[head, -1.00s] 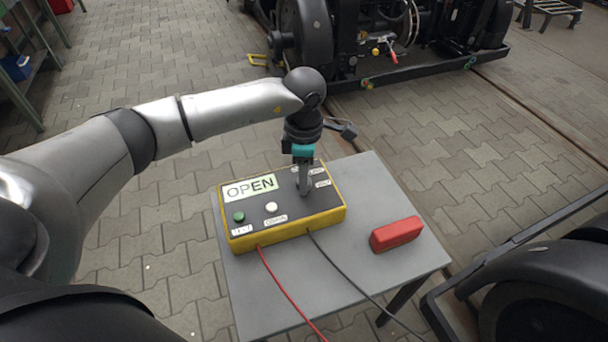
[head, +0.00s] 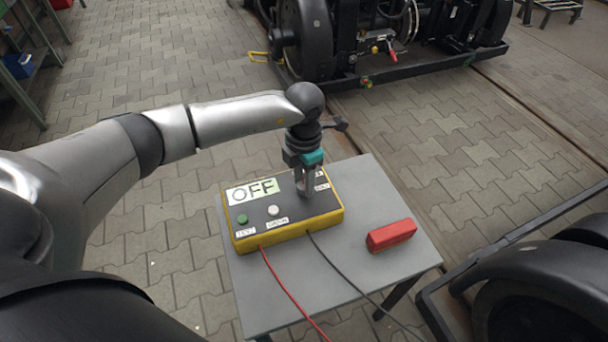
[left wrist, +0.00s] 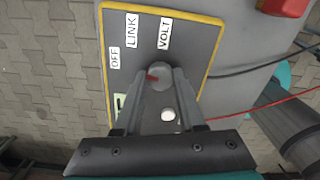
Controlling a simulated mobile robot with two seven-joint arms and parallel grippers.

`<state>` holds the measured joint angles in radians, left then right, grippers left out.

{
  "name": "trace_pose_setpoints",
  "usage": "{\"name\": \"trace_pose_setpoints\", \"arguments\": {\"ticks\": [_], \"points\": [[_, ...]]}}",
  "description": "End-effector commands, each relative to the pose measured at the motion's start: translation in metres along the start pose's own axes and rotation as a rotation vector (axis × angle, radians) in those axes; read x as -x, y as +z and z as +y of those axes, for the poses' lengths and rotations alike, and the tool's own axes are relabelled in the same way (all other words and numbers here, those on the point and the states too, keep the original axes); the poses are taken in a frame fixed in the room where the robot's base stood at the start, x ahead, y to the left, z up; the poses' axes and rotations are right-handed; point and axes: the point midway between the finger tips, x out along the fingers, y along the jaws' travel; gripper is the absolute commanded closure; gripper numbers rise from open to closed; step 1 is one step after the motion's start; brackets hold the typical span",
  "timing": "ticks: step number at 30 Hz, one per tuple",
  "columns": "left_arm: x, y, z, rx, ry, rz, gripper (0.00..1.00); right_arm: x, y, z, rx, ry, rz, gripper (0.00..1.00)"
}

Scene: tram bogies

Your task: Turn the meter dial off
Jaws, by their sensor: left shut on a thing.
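The meter (head: 290,228) is a yellow box with a dark top, lying on a small grey table. Its display (head: 252,191) reads OFF. My left gripper (head: 305,192) comes down from above on the dial at the box's right part and is shut on it. In the left wrist view the grey round dial (left wrist: 160,74) sits between the two fingers, with a red pointer mark turned to the left. The labels OFF (left wrist: 115,58), LINK (left wrist: 131,30) and VOLT (left wrist: 164,33) stand around it. In the head view the fingers mostly hide the dial. My right gripper is not in view.
A red block (head: 391,235) lies on the grey table (head: 350,188) right of the meter. A red cable (head: 283,288) and a black cable (head: 338,270) run off the table's front. A green button (head: 242,219) and a white button (head: 273,210) are on the meter.

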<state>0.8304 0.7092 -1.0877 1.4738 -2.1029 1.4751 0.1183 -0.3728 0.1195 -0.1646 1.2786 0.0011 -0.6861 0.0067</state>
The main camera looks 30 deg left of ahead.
Motion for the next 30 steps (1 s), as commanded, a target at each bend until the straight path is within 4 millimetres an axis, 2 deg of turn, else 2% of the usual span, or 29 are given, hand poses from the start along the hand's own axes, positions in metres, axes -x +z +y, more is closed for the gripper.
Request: {"name": "trace_pose_setpoints", "arguments": {"ticks": [12, 26, 27, 30], "points": [[0.001, 0.0, 0.0, 0.164, 0.0, 0.001, 1.0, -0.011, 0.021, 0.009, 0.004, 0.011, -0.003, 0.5], [0.0, 0.0, 0.001, 0.18, 0.0, 0.0, 1.0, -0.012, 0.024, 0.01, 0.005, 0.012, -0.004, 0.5], [0.0, 0.0, 0.001, 0.18, 0.0, 0.0, 0.6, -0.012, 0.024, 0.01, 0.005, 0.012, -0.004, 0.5], [0.0, 0.0, 0.001, 0.179, 0.0, 0.0, 0.49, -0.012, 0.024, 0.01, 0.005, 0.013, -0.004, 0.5]]}}
